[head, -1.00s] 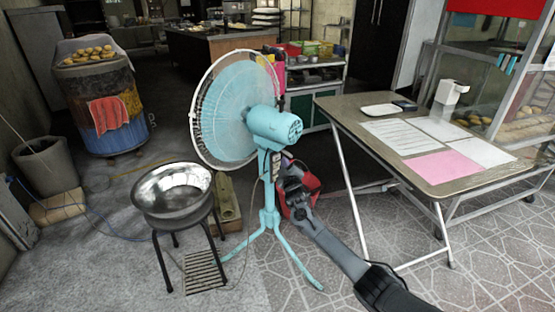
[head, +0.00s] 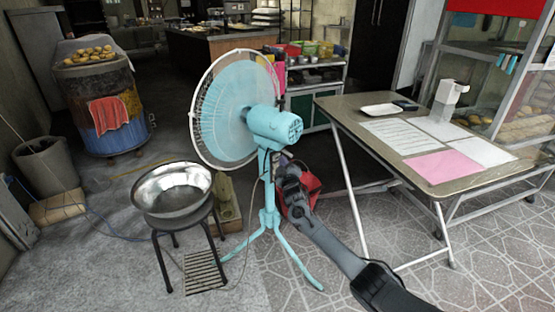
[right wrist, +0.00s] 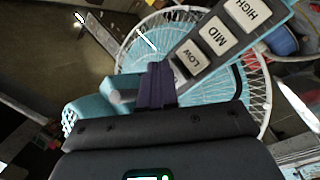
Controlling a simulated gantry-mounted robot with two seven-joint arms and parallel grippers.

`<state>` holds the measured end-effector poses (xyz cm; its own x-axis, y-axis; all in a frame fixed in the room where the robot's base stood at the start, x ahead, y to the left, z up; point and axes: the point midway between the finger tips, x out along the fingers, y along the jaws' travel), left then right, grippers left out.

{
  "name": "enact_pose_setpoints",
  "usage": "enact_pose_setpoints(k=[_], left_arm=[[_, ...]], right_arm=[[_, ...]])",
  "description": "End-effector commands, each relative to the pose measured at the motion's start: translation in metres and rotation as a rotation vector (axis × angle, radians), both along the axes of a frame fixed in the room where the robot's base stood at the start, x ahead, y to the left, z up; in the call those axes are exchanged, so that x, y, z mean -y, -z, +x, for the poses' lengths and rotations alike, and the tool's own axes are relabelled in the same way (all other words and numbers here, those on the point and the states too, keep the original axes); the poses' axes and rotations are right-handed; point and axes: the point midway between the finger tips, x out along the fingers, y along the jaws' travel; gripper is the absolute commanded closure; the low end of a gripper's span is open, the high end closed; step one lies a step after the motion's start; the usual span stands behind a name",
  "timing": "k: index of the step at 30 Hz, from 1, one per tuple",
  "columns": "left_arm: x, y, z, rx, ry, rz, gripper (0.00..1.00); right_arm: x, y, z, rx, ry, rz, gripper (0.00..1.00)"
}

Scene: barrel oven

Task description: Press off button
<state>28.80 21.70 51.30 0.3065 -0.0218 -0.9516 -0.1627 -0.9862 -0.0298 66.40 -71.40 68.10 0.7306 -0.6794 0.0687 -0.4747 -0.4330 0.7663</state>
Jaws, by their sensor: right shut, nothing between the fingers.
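The light-blue pedestal fan (head: 273,128) stands on the floor in the middle of the head view. In the right wrist view its button panel (right wrist: 275,15) runs diagonally, with white buttons marked HIGH (right wrist: 247,12), MID (right wrist: 214,35) and LOW (right wrist: 187,59). No off button shows; the panel below LOW is hidden behind my fingers. My right gripper (head: 281,160) is shut and empty at the fan's post, just below the motor housing. In the right wrist view its dark fingertips (right wrist: 158,72) are close beside the LOW button; I cannot tell whether they touch the panel. My left gripper is not in view.
A metal bowl (head: 172,188) sits on a stool left of the fan. A table (head: 375,132) with papers stands to the right. A red object (head: 311,186) is on the floor side behind my right arm. The tiled floor in front is clear.

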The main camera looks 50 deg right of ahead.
Motion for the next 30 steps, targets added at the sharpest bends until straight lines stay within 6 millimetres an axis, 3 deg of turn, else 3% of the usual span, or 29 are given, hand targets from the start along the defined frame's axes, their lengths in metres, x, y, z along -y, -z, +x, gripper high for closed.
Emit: enact_pose_setpoints(k=[30], left_arm=[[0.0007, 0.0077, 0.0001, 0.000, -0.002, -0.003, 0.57]], right_arm=[[0.0009, 0.0012, 0.0082, -0.001, 0.000, 0.001, 1.00]])
